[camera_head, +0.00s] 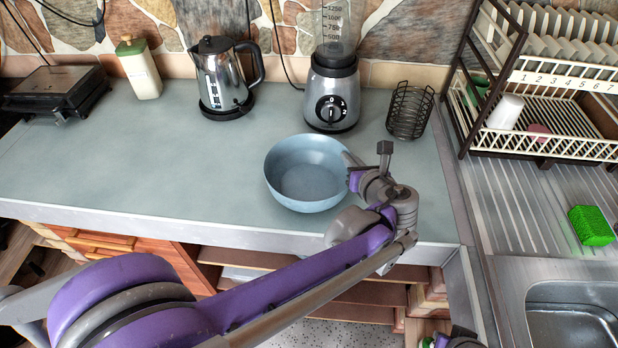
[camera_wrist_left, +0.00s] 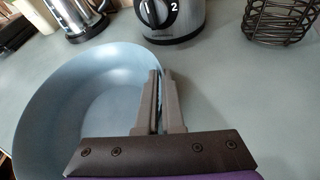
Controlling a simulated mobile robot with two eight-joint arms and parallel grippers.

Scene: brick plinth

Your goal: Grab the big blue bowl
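The big blue bowl (camera_head: 305,180) is near the front of the grey-green counter, right of the middle. In the left wrist view the bowl (camera_wrist_left: 75,100) fills the left side. My left gripper (camera_head: 350,162) is at the bowl's right rim. In the wrist view the gripper's two fingers (camera_wrist_left: 161,85) are close together, one inside the bowl and one outside, with the rim between them. The gripper looks shut on the rim. Whether the bowl is lifted cannot be told.
Behind the bowl stand a blender (camera_head: 332,95) and a black wire basket (camera_head: 409,112). A steel kettle (camera_head: 222,80), a cream bottle (camera_head: 140,70) and a black grill (camera_head: 57,92) line the back. A dish rack (camera_head: 545,140) and sink are right.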

